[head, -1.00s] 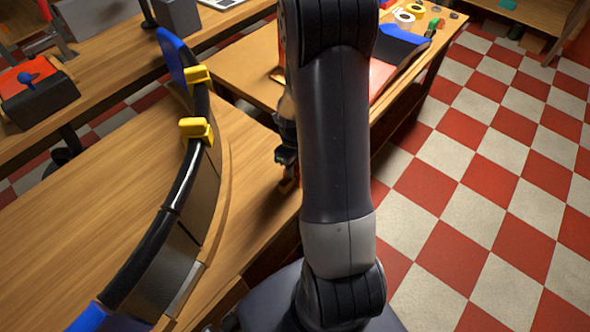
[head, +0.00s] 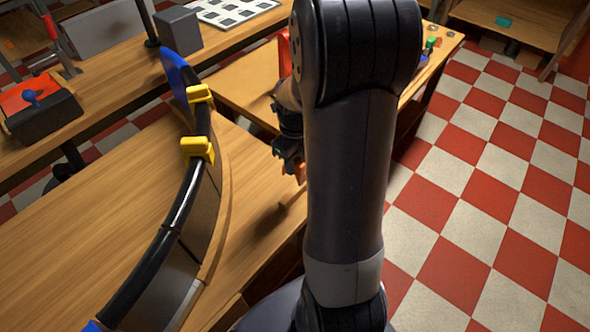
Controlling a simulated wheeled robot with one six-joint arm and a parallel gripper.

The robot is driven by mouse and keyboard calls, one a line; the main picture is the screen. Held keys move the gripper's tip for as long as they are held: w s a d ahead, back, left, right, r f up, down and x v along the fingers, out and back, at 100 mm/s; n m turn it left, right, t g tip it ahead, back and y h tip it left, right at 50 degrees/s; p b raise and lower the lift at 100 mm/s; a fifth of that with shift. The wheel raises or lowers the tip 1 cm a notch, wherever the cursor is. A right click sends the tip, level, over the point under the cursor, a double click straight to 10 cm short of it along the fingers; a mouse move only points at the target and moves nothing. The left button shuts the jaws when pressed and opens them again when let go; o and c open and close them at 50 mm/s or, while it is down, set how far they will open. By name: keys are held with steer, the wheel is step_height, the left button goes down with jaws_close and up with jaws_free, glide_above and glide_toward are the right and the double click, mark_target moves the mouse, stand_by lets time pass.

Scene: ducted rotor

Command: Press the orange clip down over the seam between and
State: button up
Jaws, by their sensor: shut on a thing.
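A curved duct section (head: 205,205) stands on the wooden table, with a black rim (head: 178,215) and blue ends. Two yellow clips, a far one (head: 199,97) and a nearer one (head: 197,149), sit over its rim. The orange clip (head: 301,173) shows as a small orange piece at the tip of my gripper (head: 294,163), which is shut on it. The gripper is right of the duct, apart from it and above the table. My arm hides part of the gripper and clip. A thin line crosses the rim (head: 171,230) below the nearer yellow clip.
The wooden table (head: 90,235) is clear left of the duct. A back bench holds a dark box with an orange top (head: 40,105), a grey block (head: 178,31) and a white gridded tray (head: 232,10). A checkered floor (head: 470,200) lies to the right. My arm hides much of the table behind it.

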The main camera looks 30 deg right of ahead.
mark_target(295, 160)
steer(key=shift+r+p, duration=2)
steer(key=shift+r, duration=0.8)
steer(key=shift+f, duration=0.1)
